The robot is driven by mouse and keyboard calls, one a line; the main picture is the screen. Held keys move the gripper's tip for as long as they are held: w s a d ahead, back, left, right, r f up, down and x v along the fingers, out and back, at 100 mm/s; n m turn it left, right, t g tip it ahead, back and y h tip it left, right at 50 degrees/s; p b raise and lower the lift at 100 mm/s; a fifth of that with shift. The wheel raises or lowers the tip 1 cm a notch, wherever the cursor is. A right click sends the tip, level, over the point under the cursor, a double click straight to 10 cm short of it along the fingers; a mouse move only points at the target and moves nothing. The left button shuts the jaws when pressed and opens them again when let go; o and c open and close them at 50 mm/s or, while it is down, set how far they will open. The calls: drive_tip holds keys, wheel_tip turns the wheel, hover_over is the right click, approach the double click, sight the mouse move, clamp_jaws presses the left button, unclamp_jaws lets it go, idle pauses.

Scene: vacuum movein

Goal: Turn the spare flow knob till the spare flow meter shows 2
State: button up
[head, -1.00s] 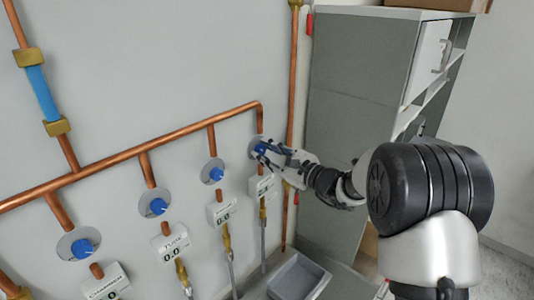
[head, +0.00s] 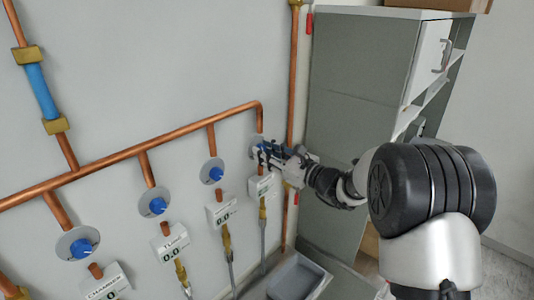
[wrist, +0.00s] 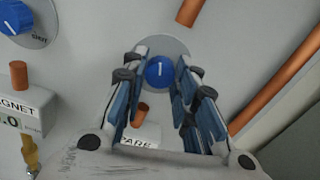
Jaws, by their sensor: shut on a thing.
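The spare flow knob (wrist: 159,72) is a round blue knob with a white pointer mark on a grey disc, seen in the wrist view between my fingertips. The mark points about straight up in that view. My gripper (wrist: 160,75) is shut on the knob, one finger on each side. In the head view my gripper (head: 264,152) is at the rightmost knob and covers most of it. The spare flow meter (wrist: 146,136) is a white box below the knob. Part of its label shows, but my gripper hides its reading. The meter also shows in the head view (head: 261,187), too small to read.
The magnet knob (wrist: 20,18) and magnet meter (wrist: 18,118) are to the left. The turbo knob (head: 157,206) and chamber knob (head: 79,246) are further left, under a copper pipe (head: 130,153). A grey cabinet (head: 360,90) stands right, and a grey tray (head: 298,280) lies below.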

drive_tip(key=shift+m, duration=0.6)
drive_tip(key=o, duration=1.1)
drive_tip(key=v, duration=1.2)
drive_tip(key=shift+s, duration=0.1)
